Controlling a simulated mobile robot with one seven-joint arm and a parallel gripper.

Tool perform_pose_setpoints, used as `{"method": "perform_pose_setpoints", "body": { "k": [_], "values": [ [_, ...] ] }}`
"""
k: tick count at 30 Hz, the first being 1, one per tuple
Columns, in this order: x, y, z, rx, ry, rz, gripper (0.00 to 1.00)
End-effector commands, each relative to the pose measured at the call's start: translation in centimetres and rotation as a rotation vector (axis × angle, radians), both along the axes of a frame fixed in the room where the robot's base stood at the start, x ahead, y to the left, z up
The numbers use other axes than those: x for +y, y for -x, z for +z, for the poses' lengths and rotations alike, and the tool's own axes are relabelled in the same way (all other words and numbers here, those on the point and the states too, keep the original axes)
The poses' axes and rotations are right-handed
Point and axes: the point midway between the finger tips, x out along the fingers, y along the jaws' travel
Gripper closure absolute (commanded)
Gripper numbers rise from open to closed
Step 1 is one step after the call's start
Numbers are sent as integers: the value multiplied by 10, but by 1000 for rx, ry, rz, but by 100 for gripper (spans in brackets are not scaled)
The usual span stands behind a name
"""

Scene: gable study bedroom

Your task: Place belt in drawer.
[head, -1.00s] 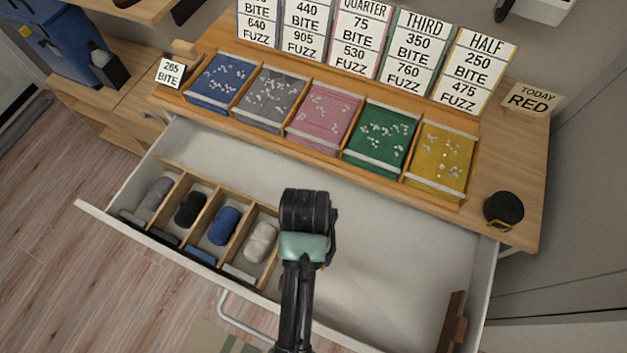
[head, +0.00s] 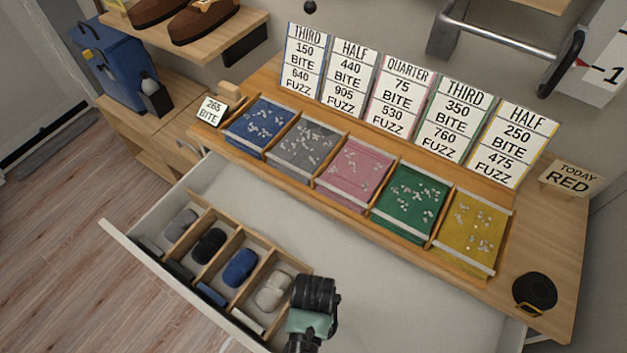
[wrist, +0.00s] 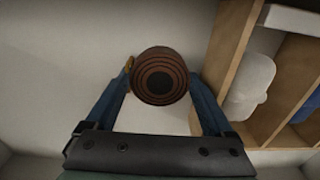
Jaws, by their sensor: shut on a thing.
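A brown rolled belt (wrist: 160,76) with dark rings shows end-on in the wrist view. My gripper (wrist: 160,72) is shut on it, one blue finger on each side. In the head view my gripper (head: 312,295) points down into the open drawer (head: 400,278), just right of the divided compartments, and hides the belt. Whether the belt touches the drawer floor cannot be told. A second rolled belt, black (head: 534,292), lies on the desktop at the right.
Wooden dividers (head: 222,262) at the drawer's left hold grey, black, blue and whitish rolls. The drawer floor right of them looks bare where visible. Colored trays (head: 408,203) and price signs (head: 388,95) line the desk behind. A blue suitcase (head: 110,65) stands at left.

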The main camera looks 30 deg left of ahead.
Motion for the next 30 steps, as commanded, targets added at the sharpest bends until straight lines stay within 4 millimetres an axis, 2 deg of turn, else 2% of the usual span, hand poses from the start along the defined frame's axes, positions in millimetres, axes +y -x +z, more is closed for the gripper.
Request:
{"method": "perform_pose_setpoints", "body": {
  "k": [6,7,9,16,20,23,30],
  "values": [
    [0,0,-3,0,0,0,78],
    [0,0,-3,0,0,0,11],
    [0,0,-3,0,0,0,0],
    [0,0,-2,0,0,0,0],
    [0,-1,8,-2,0,0,0],
    [0,-1,24,-3,-1,-1,0],
    [0,-2,77,-4,-2,-1,0]
  ]
}}
